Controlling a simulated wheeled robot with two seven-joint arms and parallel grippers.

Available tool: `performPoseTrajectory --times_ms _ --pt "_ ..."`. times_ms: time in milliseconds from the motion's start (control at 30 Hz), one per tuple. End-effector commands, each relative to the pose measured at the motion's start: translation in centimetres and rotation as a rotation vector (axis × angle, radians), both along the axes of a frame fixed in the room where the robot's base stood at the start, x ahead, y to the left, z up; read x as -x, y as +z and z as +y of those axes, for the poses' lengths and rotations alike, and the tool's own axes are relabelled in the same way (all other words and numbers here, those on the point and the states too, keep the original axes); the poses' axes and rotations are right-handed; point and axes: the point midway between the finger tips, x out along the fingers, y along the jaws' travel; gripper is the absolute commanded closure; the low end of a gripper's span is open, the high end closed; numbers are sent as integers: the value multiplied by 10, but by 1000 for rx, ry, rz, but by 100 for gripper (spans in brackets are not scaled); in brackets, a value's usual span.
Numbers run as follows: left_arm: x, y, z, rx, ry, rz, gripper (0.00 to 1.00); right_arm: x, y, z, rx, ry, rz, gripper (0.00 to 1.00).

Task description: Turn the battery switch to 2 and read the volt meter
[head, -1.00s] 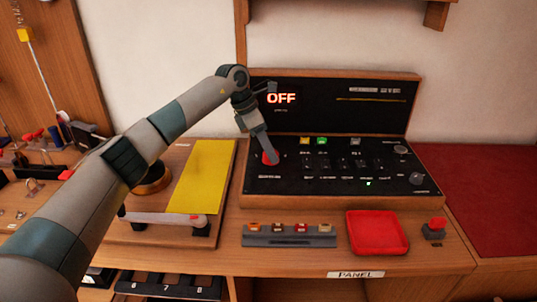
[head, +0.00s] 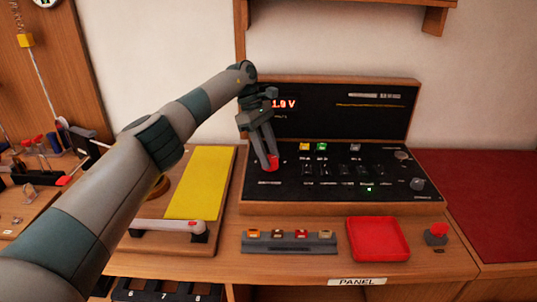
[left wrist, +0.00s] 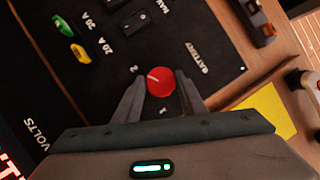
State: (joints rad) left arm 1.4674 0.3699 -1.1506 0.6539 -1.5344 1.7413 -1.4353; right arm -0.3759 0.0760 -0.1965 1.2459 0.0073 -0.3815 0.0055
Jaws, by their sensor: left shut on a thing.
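The red battery switch knob (head: 272,162) is at the left of the black panel (head: 330,196). My left gripper (head: 269,166) points down at it, fingers closed on its sides. In the left wrist view the knob (left wrist: 163,84) sits between the fingertips. Its white mark points up-left, toward a small figure that looks like 2. The volt meter display (head: 284,104) on the upright panel is lit and shows "1.9 V"; my gripper hides its left part, so a leading digit may be covered. My right gripper is not in view.
A yellow board (head: 200,183) and a lever (head: 168,226) lie left of the panel. In front are a grey fuse strip (head: 288,243), a red tray (head: 377,238) and a red-topped button (head: 437,233). A green lamp (head: 369,189) is lit on the panel.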

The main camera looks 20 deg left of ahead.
Motion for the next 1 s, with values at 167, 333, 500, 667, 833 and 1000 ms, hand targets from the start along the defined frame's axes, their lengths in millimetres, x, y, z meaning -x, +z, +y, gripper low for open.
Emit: performPoseTrajectory --times_ms 167,333,500,667,833,1000 --pt "0 1 0 -1 -16 -1 85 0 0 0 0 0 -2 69" --pt "0 1 0 -1 -17 -2 85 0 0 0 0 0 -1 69" --pt "0 0 0 -1 -17 -2 50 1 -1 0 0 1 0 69" --pt "0 0 0 -1 -16 -1 44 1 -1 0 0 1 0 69" --pt "0 0 0 -1 -16 0 44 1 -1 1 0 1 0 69" --pt "0 5 -1 0 -17 -1 44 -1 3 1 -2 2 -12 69"
